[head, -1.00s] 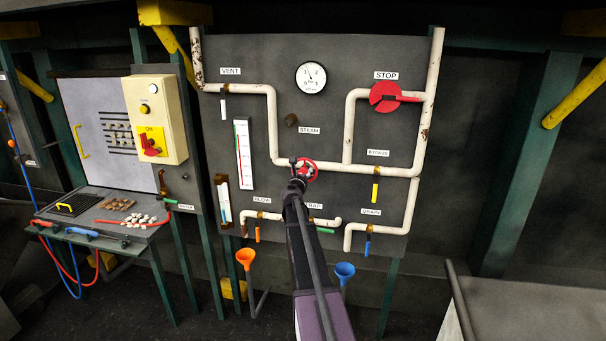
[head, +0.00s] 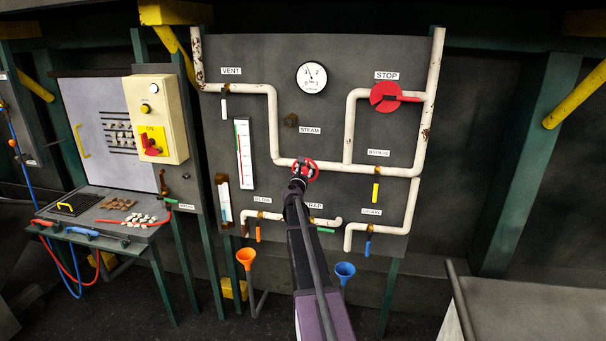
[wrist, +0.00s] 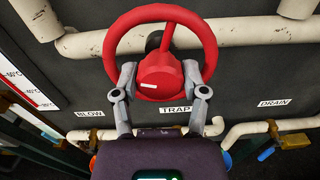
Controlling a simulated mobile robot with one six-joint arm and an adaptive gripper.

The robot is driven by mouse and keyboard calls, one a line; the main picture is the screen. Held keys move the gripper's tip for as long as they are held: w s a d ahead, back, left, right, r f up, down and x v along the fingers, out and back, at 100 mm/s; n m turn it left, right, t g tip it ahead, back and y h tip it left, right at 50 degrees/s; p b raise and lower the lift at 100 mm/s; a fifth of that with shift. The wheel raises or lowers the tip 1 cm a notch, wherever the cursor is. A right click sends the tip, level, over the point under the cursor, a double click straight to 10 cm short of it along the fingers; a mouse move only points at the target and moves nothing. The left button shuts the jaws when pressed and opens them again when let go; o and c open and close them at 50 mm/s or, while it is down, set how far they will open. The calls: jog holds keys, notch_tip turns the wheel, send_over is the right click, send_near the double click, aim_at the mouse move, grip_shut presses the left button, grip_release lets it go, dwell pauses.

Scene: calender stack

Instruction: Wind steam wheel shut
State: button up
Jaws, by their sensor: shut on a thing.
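The red steam wheel (head: 304,169) sits on the white pipe in the middle of the dark panel, below the STEAM label (head: 309,131). In the wrist view the wheel (wrist: 160,14) shows its rim, a spoke and a red hub (wrist: 160,76) with a white mark. My gripper (wrist: 160,80) has one grey finger on each side of the hub, inside the lower part of the rim, and is shut on the wheel. My gripper (head: 299,182) covers part of the wheel in the head view.
A gauge (head: 311,77) sits above. A grey bench (head: 530,300) is at lower right.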

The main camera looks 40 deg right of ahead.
jog(key=m, duration=0.4)
jog(key=shift+w+d+r+m, duration=0.1)
jog(key=shift+w+d+m, duration=0.2)
jog(key=shift+d, duration=0.05)
jog(key=shift+o, duration=0.4)
jog(key=m, duration=0.4)
jog(key=shift+m, duration=0.3)
jog(key=m, duration=0.4)
jog(key=shift+o, duration=0.2)
jog(key=m, duration=0.8)
jog(key=shift+m, duration=0.3)
jog(key=m, duration=0.3)
jog(key=shift+a+m, duration=0.1)
jog(key=shift+m, duration=0.2)
jog(key=m, duration=0.5)
jog(key=shift+m, duration=0.4)
jog(key=shift+c, duration=0.2)
jog(key=shift+m, duration=0.7)
jog(key=shift+c, duration=0.3)
jog(key=shift+s, duration=0.1)
